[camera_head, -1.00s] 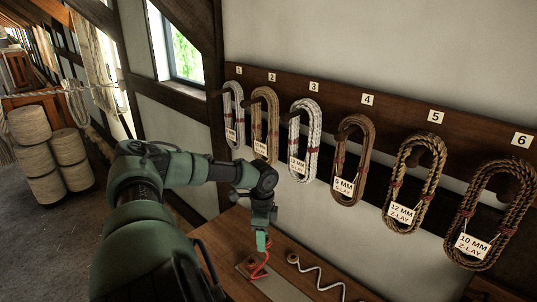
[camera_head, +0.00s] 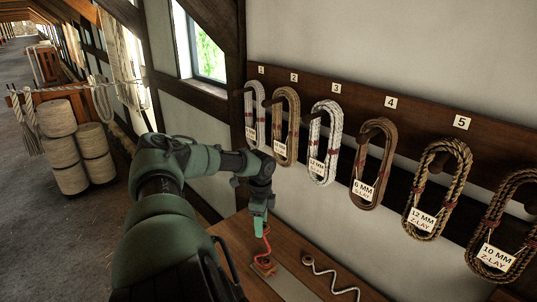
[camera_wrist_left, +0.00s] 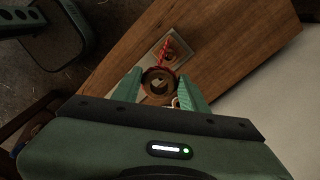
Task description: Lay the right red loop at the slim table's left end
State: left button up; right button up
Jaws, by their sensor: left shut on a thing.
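My left gripper (camera_head: 260,230) is low over the wooden table (camera_head: 232,228), shut on a red loop (camera_head: 266,243). The red loop hangs below the fingers towards the table top, beside a small round wooden piece (camera_head: 264,266). In the left wrist view, the fingers (camera_wrist_left: 160,92) stand on both sides of a round brown piece (camera_wrist_left: 158,84), and red cord (camera_wrist_left: 165,48) shows past it, over a pale square plate (camera_wrist_left: 172,50). The exact grip point is hidden. My right gripper is not in view.
A white wavy cord with a round end (camera_head: 308,260) lies on the table to the right. Labelled rope coils (camera_head: 373,165) hang on a wall board (camera_head: 345,98). Rope spools (camera_head: 72,178) stand on the floor at left. The table's left part looks bare.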

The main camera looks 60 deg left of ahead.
pick_arm(q)
jog(key=s+a+b, duration=0.2)
jog(key=a+b, duration=0.2)
jog(key=a, duration=0.3)
jog(key=s+a+b, duration=0.2)
jog(key=a+b, duration=0.3)
jog(key=a, duration=0.1)
jog(key=shift+s+a, duration=0.3)
jog(key=shift+a, duration=0.1)
jog(key=shift+f, duration=0.1)
